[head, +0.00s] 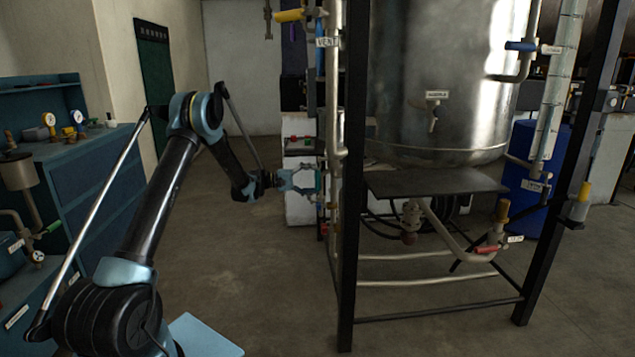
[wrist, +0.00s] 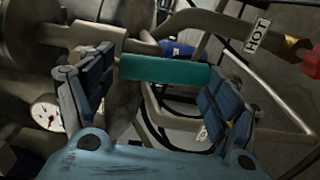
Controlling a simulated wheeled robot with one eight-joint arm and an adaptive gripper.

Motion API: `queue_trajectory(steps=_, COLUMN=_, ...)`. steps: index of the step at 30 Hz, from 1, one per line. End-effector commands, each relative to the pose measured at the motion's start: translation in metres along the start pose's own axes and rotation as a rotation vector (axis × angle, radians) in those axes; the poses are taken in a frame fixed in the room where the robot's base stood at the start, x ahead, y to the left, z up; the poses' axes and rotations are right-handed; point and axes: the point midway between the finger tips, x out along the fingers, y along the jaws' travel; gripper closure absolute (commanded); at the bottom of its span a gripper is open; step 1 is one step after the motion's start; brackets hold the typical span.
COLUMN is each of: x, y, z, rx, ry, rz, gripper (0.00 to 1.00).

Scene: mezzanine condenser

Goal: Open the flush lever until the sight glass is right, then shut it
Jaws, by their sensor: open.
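My gripper (head: 310,181) is open beside the pipework at the left post of the frame. In the wrist view its fingers (wrist: 160,85) stand apart on either side of a teal lever handle (wrist: 165,70). The handle crosses the gap between them; I cannot tell whether either finger touches it. No readable label shows that this is the flush lever. A pale upright tube with marks (head: 558,85) at the right of the tank may be the sight glass; its level cannot be read.
A steel tank (head: 440,70) stands in a black frame (head: 349,200). A red lever (head: 487,250) sits low on its right, a yellow lever (head: 290,15) high at left, a blue lever (head: 520,46) at upper right. A pipe labelled HOT (wrist: 257,36) is near the fingers. Floor at left is clear.

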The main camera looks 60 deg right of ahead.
Motion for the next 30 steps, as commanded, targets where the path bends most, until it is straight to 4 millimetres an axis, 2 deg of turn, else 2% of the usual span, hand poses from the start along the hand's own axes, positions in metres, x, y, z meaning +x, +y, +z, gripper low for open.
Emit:
queue_trajectory(steps=1, x=-0.032, y=-0.006, z=0.000, rx=0.010, ry=0.006, rz=-0.008, gripper=0.05)
queue_trajectory(steps=3, x=-0.051, y=-0.009, z=-0.003, rx=0.005, ry=0.007, rz=-0.001, gripper=0.05)
queue_trajectory(steps=6, x=-0.064, y=-0.010, z=-0.004, rx=0.003, ry=-0.001, rz=0.002, gripper=0.05)
queue_trajectory(steps=16, x=-0.086, y=-0.004, z=0.004, rx=0.010, ry=-0.012, rz=-0.008, gripper=0.05)
queue_trajectory(steps=26, x=-0.089, y=-0.003, z=0.004, rx=0.011, ry=-0.011, rz=-0.009, gripper=0.05)
queue_trajectory(steps=28, x=-0.090, y=-0.003, z=0.004, rx=0.011, ry=-0.010, rz=-0.009, gripper=0.16)
queue_trajectory(steps=30, x=-0.092, y=-0.001, z=0.004, rx=0.011, ry=-0.006, rz=-0.014, gripper=0.32)
